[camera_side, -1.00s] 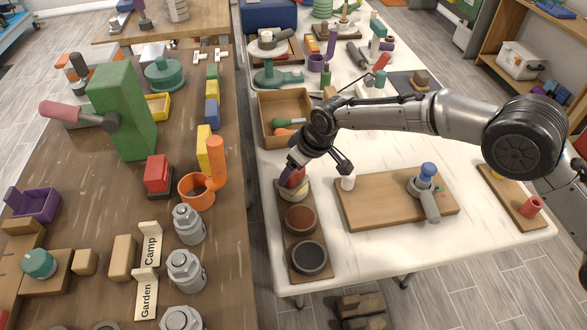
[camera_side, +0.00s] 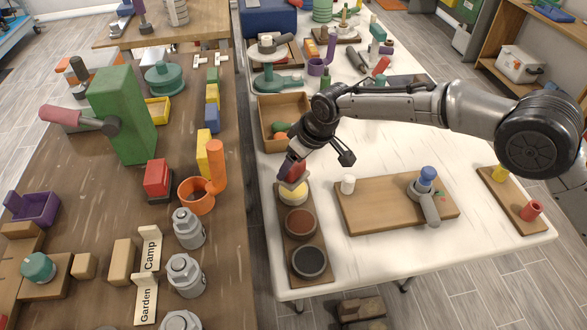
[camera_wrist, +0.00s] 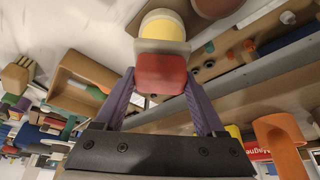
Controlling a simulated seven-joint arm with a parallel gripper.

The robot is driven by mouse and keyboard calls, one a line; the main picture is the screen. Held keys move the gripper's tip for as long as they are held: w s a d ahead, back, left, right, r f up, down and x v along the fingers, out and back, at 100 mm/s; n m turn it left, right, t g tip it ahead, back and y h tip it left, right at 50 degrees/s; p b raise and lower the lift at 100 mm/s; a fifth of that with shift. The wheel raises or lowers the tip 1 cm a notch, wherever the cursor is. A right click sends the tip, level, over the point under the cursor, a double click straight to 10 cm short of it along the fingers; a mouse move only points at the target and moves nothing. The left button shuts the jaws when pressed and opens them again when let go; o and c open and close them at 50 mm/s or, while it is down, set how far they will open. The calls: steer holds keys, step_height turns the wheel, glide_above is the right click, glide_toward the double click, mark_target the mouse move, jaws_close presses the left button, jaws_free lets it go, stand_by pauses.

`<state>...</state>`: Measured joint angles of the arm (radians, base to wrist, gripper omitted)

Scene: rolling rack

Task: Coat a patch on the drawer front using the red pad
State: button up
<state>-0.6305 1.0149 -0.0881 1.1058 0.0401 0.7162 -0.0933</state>
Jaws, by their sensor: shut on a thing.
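My gripper (camera_side: 293,170) is shut on the red pad, a red block (camera_side: 297,171) with a flat grey plate on its underside. In the wrist view my purple fingers (camera_wrist: 162,95) grip the red pad (camera_wrist: 161,74) from both sides. The pad is over the near edge of a dish of pale yellow coating (camera_side: 293,194), which also shows in the wrist view (camera_wrist: 162,24). A small gap seems to separate them, but contact is hard to judge. A wooden open-topped drawer-like box (camera_side: 268,132) stands behind; which face is its front is unclear.
The dish shares a wooden strip with a brown dish (camera_side: 300,223) and a black dish (camera_side: 308,262). A white cylinder (camera_side: 348,184) and a wooden board (camera_side: 385,212) are to the right. An orange mug-like object (camera_side: 205,180) stands on the brown table at left.

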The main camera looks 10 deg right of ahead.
steer(key=shift+r, duration=1.7)
